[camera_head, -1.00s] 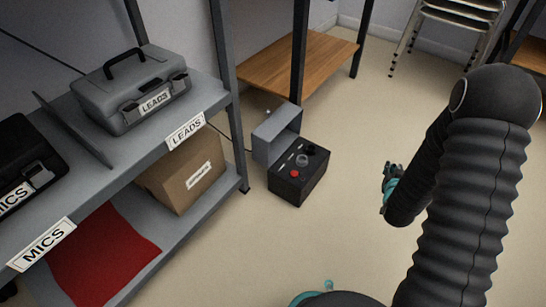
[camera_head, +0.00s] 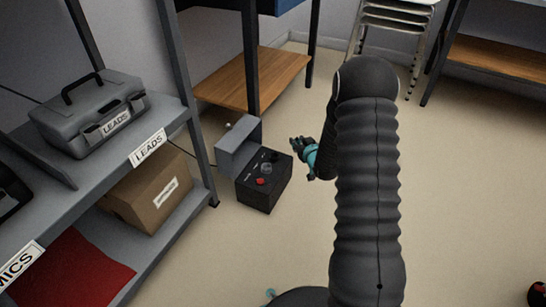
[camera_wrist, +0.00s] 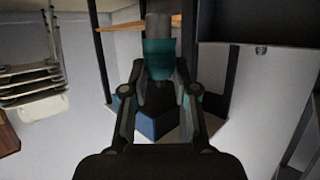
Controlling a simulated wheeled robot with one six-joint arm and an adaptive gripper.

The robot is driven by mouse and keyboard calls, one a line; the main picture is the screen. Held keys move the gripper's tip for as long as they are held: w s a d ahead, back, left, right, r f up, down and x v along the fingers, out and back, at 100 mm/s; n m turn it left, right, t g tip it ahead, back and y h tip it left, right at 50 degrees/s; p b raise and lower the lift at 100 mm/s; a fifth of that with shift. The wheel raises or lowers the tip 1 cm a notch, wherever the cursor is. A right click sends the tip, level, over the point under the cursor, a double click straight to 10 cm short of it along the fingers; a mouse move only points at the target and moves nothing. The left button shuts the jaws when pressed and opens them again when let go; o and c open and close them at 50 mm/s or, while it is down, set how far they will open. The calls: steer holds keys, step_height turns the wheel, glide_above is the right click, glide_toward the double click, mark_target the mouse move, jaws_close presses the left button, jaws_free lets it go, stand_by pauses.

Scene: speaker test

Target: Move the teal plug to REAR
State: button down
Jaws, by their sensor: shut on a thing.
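The teal plug (camera_wrist: 158,58) shows in the wrist view, with a grey cylindrical end pointing up in the picture. My gripper (camera_wrist: 159,75) is shut on it, a finger on each side. In the head view my gripper (camera_head: 302,146) is small, at the end of my arm, just right of a black box (camera_head: 263,181) and apart from it. The plug cannot be told clearly there from the teal on my gripper.
A grey shelf unit at left holds a toolbox (camera_head: 88,115) marked LEADS, a cardboard box (camera_head: 150,190) and a red cloth (camera_head: 75,270). A wooden low shelf (camera_head: 255,78) stands behind the black box. Stacked chairs (camera_head: 395,25) stand at the back. The floor at right is mostly clear.

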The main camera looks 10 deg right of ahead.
steer(key=shift+w+a+f+b, duration=0.35)
steer(key=shift+w+a+f, duration=1)
steer(key=shift+f, duration=0.45)
steer(key=shift+w+a+f+b, duration=0.3)
steer(key=shift+w+a+f, duration=0.7)
steer(key=shift+w+f, duration=0.65)
steer(key=shift+w+a+f+b, duration=0.35)
steer(key=shift+w+a+f, duration=0.95)
steer(key=shift+f, duration=0.6)
steer(key=shift+d, duration=0.1)
steer(key=shift+f, duration=0.3)
steer(key=c, duration=0.9)
jaws_free()
